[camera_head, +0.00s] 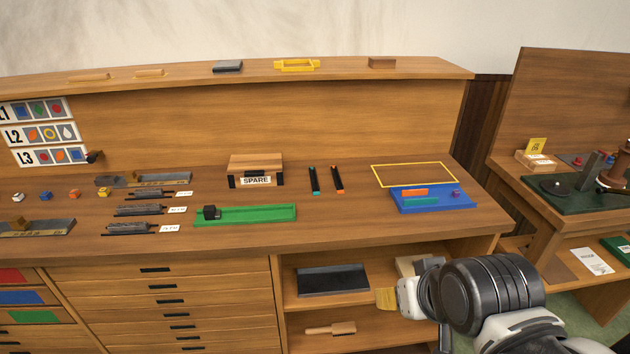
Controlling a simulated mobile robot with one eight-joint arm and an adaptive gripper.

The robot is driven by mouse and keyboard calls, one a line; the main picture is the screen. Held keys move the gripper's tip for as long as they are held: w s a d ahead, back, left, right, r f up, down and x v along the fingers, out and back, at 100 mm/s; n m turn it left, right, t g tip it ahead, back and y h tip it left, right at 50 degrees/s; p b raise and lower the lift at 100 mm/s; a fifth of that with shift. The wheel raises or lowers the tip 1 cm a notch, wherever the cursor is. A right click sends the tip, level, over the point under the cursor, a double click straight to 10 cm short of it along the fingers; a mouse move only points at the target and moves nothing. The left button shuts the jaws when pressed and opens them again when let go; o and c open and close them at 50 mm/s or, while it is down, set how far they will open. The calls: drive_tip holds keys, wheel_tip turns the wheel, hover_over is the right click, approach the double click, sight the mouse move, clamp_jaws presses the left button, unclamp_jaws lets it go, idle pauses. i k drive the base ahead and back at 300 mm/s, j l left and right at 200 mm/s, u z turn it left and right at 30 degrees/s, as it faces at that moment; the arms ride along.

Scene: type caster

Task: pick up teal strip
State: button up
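A teal strip (422,201) lies flat on the blue tray (440,206) at the right end of the bench top. An orange strip (414,192) lies just behind it on the same tray. My arm reaches in from the lower right, in front of the open shelves. My gripper (398,298) seems to be at its left end, below and in front of the blue tray and well apart from the teal strip. Its fingers cannot be made out clearly.
A yellow outlined rectangle (415,174) lies behind the blue tray. A green tray (245,215) holds a dark block, and a SPARE box (256,168) stands behind it. The bench front edge (350,244) lies between my arm and the tray. Bench space left of the blue tray is clear.

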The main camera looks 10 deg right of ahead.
sight(427, 201)
drive_tip(key=i+l, duration=0.75)
drive_tip(key=l, duration=0.25)
